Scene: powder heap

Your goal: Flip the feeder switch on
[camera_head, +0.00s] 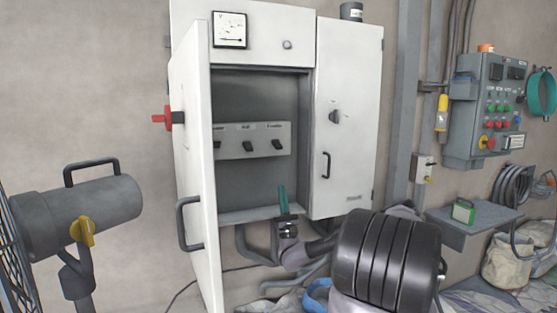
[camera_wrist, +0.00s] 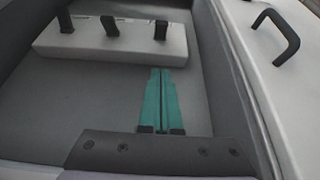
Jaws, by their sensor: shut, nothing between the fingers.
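A light grey switch panel (camera_head: 263,136) with three black switches is inside the open white cabinet. The left switch (camera_head: 217,145) is partly hidden by the open door, and its label is too small to read surely; the middle switch (camera_head: 248,146) and right switch (camera_head: 277,145) show fully. The wrist view shows the three as the left (camera_wrist: 66,20), middle (camera_wrist: 109,25) and right switch (camera_wrist: 160,30). I cannot tell which are on. My gripper (camera_head: 282,188) has teal fingers, shut and empty, below the right switch and apart from it; they also show in the wrist view (camera_wrist: 161,72).
The cabinet's left door (camera_head: 200,200) stands open with a handle (camera_head: 187,224); its right door (camera_head: 347,120) is shut. The cabinet's bottom edge (camera_head: 250,213) lies near my gripper. A grey control box (camera_head: 483,110) hangs at the right.

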